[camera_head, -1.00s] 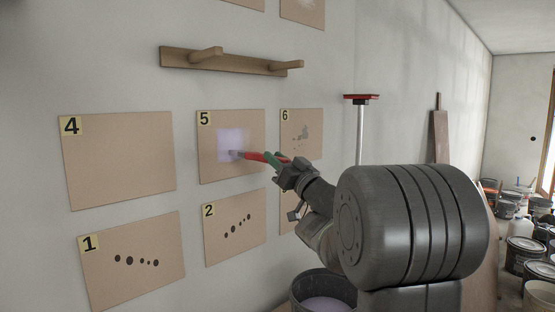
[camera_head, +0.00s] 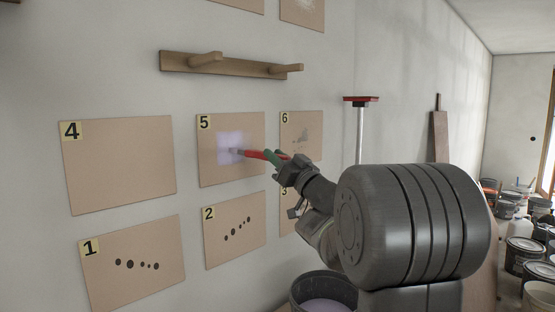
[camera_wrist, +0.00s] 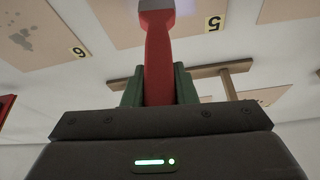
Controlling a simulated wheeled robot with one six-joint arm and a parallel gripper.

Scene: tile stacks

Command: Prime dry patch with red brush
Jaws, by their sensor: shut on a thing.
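My gripper (camera_head: 274,158) is shut on the red brush (camera_head: 254,154), and its green fingers hold the red handle. In the wrist view the red brush (camera_wrist: 158,62) points up between the green finger pads of my gripper (camera_wrist: 158,85). The brush tip lies over a pale lilac patch on panel 5 (camera_head: 254,128); I cannot tell whether the bristles press on it. The patch (camera_head: 228,139) is roughly square with soft edges. Panel 5 also shows in the wrist view, with its label (camera_wrist: 215,23) upside down.
Panel 4 (camera_head: 110,180) is plain; panels 1 (camera_head: 135,285) and 2 (camera_head: 232,250) bear dark spots. Panel 6 (camera_head: 311,128) has a grey blotch. A wooden peg rail (camera_head: 225,65) juts out above panel 5. A bucket of lilac liquid (camera_head: 325,304) stands below my arm. Several paint cans crowd the right.

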